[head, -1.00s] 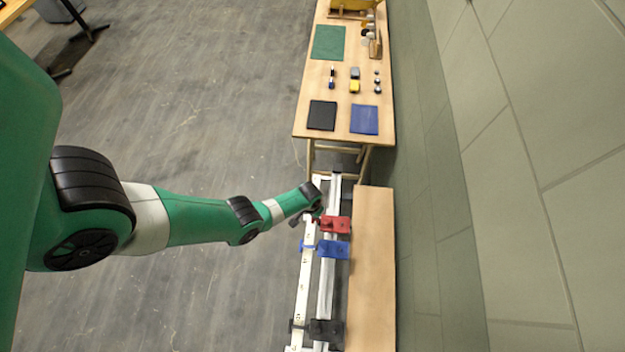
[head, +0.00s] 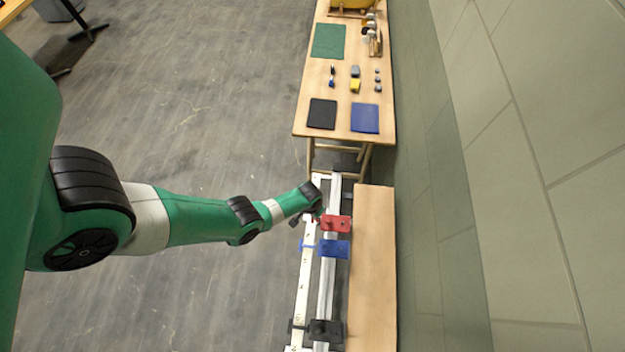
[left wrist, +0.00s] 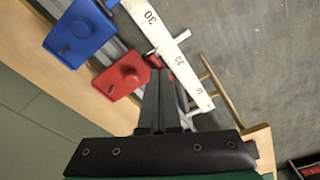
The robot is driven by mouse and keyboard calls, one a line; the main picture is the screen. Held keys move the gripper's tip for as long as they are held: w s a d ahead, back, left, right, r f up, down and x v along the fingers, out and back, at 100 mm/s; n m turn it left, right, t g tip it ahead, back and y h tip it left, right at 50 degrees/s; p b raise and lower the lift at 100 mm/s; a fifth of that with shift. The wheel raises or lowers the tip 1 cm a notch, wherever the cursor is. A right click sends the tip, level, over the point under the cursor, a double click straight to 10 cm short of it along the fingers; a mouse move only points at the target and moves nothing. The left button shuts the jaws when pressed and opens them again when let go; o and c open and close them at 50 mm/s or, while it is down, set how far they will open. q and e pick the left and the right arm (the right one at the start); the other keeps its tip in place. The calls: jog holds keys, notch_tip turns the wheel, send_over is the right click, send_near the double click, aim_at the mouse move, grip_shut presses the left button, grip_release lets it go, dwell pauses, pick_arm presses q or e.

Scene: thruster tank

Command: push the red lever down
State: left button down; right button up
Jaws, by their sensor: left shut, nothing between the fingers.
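A red clamp-like block (head: 337,223) with a raised knob sits on the silver rail. It is also in the left wrist view (left wrist: 118,78), left of my fingertips. Its lever is hard to make out, partly hidden by my gripper. My left gripper (head: 316,214) is over the rail, by the red block's left side. In the left wrist view my left gripper (left wrist: 159,76) is shut and empty, with its tips close to the red block's right end. I cannot tell whether they touch it. My right gripper is not in view.
A similar blue block (head: 334,250) sits close in front of the red one. A black block (head: 326,331) is nearer me. A marked white scale (head: 303,285) runs beside the rail. A wooden bench (head: 372,270) is on the right. A table (head: 345,103) with small items stands beyond.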

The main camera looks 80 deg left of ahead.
pick_arm(q)
jog(key=shift+s+a+f, duration=0.2)
jog(key=shift+s+f, duration=0.2)
jog(key=shift+s, duration=0.05)
jog(key=shift+s+a+f, duration=0.1)
jog(key=shift+s+f, duration=0.1)
jog(key=shift+s, duration=0.05)
dwell(0.4)
